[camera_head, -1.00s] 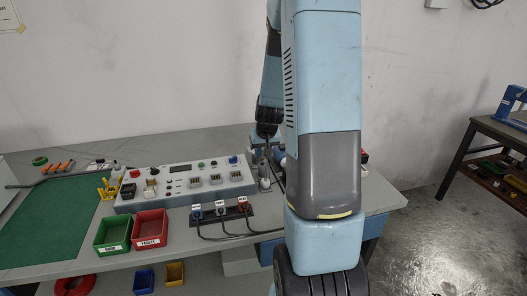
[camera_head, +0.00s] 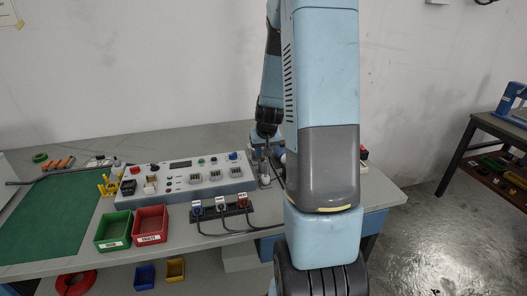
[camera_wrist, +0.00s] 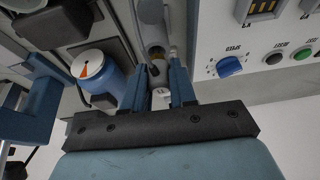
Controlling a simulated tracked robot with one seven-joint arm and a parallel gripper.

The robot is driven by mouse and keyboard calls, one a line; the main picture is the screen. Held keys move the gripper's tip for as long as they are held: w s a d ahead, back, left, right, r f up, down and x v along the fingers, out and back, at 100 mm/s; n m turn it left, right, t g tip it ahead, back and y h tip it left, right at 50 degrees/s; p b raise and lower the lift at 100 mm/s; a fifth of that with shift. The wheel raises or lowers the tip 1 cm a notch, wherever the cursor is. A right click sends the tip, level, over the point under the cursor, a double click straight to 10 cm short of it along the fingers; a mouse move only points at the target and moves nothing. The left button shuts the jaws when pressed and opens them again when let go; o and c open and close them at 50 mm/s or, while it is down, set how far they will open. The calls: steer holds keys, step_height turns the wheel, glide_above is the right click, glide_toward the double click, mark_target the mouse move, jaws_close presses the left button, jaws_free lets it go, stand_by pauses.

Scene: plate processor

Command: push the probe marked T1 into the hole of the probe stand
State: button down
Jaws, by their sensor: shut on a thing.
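My gripper (camera_wrist: 160,88) is shut on a small grey probe (camera_wrist: 161,93) with a pale end, seen between the two blue fingers in the wrist view. Its marking is too small to read. A grey upright part, likely the probe stand (camera_wrist: 153,20), lies just beyond the fingertips. Whether the probe's tip is in its hole is hidden. In the head view my gripper (camera_head: 265,146) points down at the right end of the control panel, above the small grey stand (camera_head: 265,180).
The control panel (camera_head: 185,181) with knobs and buttons stands close by; its blue knob (camera_wrist: 230,66) is right of the fingers in the wrist view. A blue cylinder with a white dial top (camera_wrist: 90,66) is close on the left. Cabled plugs (camera_head: 221,205) lie in front.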

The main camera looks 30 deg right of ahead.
steer(key=c, duration=0.8)
jaws_free()
steer(key=shift+r, duration=0.15)
steer(key=v, duration=1.4)
steer(key=s+a+r+n, duration=0.1)
steer(key=s+a+r, duration=0.3)
steer(key=s, duration=0.3)
steer(key=s+a+r+n+t, duration=0.1)
steer(key=s+a+r, duration=0.3)
steer(key=s+a, duration=0.2)
steer(key=s+a+r+n+y, duration=0.1)
steer(key=s+a+r, duration=0.3)
steer(key=s+a, duration=0.3)
steer(key=shift+s+r, duration=0.15)
steer(key=shift+s, duration=0.2)
